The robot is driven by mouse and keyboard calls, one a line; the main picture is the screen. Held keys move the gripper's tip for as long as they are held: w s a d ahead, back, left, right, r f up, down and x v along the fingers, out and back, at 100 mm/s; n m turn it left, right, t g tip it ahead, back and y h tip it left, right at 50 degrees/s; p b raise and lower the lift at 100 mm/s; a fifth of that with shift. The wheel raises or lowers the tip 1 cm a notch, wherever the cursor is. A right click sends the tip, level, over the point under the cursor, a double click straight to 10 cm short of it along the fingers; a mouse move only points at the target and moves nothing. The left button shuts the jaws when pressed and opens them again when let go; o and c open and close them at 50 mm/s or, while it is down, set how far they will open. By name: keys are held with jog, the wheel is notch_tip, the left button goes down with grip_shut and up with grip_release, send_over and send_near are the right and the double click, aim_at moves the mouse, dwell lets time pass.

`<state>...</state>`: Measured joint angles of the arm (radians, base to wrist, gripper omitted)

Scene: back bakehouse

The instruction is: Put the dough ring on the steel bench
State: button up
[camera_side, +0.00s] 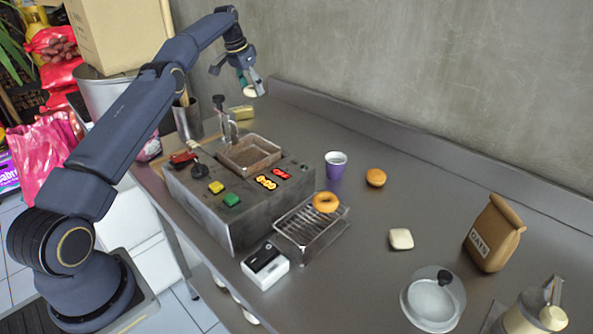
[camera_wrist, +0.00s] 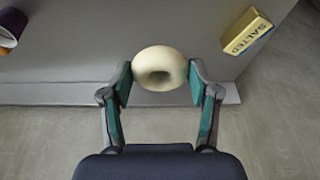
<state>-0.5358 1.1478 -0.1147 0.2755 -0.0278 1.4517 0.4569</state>
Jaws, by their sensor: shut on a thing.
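The pale dough ring (camera_wrist: 161,70) is held between the two green-padded fingertips of my gripper (camera_wrist: 160,82) in the wrist view. In the side view it shows as a small pale shape (camera_side: 250,92) under my gripper (camera_side: 249,85), which is raised at the back left. The grey steel bench (camera_side: 365,275) runs along the wall, and its surface also shows below the ring in the wrist view (camera_wrist: 70,60). The ring appears held above the bench, apart from it.
A fryer (camera_side: 225,215) with an oil basin (camera_side: 250,153) stands near my gripper. A golden ring (camera_side: 326,202) lies on a wire rack (camera_side: 310,228). A purple cup (camera_side: 335,168), bun (camera_side: 376,177), oats bag (camera_side: 494,235) and salted block (camera_wrist: 246,32) stand around. Bench beyond the cup is clear.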

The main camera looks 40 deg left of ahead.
jog(key=shift+m, duration=0.3)
jog(key=d+f, duration=0.1)
jog(key=f, duration=0.2)
jog(key=w+d+f, duration=0.1)
jog(key=f, duration=0.3)
jog(key=d+f, duration=0.1)
jog(key=f, duration=0.3)
jog(key=shift+w, duration=0.2)
jog(key=shift+f, duration=2.95)
jog(key=shift+f, duration=0.15)
jog(key=o, duration=0.9)
